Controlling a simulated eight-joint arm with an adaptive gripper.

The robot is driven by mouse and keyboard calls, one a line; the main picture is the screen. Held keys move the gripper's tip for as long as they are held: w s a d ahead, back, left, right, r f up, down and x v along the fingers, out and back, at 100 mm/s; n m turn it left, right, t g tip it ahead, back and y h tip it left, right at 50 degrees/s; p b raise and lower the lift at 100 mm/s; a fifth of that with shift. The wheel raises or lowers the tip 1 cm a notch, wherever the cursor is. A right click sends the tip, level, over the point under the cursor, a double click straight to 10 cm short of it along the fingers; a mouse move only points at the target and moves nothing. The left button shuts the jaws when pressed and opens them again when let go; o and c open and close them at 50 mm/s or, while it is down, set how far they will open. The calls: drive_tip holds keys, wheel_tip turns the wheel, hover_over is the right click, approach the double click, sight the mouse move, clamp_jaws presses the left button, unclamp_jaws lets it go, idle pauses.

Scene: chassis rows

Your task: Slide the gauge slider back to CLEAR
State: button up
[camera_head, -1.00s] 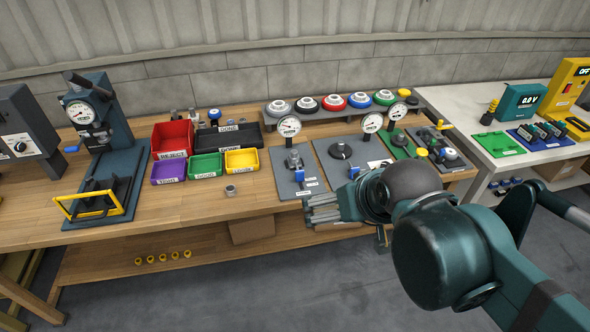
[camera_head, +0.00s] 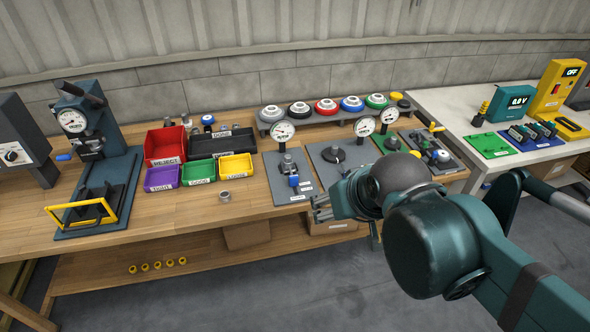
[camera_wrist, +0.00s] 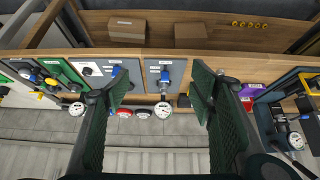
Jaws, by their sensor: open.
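The gauge fixture is a grey plate (camera_head: 280,195) with a dark block, a round white dial (camera_head: 283,131) at its back and a blue slider (camera_head: 294,181) toward its front right. Small white labels on the plate are too small to read. My gripper (camera_head: 318,208) is beside the plate's front right corner, apart from the slider. In the wrist view the bench appears upside down, and the blue slider (camera_wrist: 165,77) shows in the gap between the two open, empty fingers (camera_wrist: 160,88). The dial (camera_wrist: 163,110) also shows between them.
A second grey plate (camera_head: 325,155) with a black knob and dial stands right of it, partly behind my gripper. A small metal ring (camera_head: 224,196) and red (camera_head: 165,146), purple, green and yellow bins are to the left.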

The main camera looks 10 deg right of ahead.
drive_tip(key=shift+w+r, duration=0.35)
drive_tip(key=shift+w, duration=0.05)
drive_tip(key=c, duration=0.3)
drive_tip(key=shift+g, duration=0.6)
drive_tip(key=w+r, duration=0.1)
drive_tip(key=w, duration=0.1)
drive_tip(key=w+r+p, duration=0.1)
drive_tip(key=shift+w, duration=0.35)
clamp_jaws()
drive_tip(key=w+r+g+p, duration=0.1)
drive_tip(key=w+g+p, duration=0.3)
drive_tip(key=w, duration=1.5)
drive_tip(key=w+f+g+p, duration=0.3)
drive_tip(key=w+f+g, duration=0.1)
drive_tip(key=w+f, duration=1.2)
drive_tip(key=shift+w+a+g, duration=0.25)
drive_tip(key=shift+w+g, duration=0.05)
drive_tip(key=shift+w, duration=1.05)
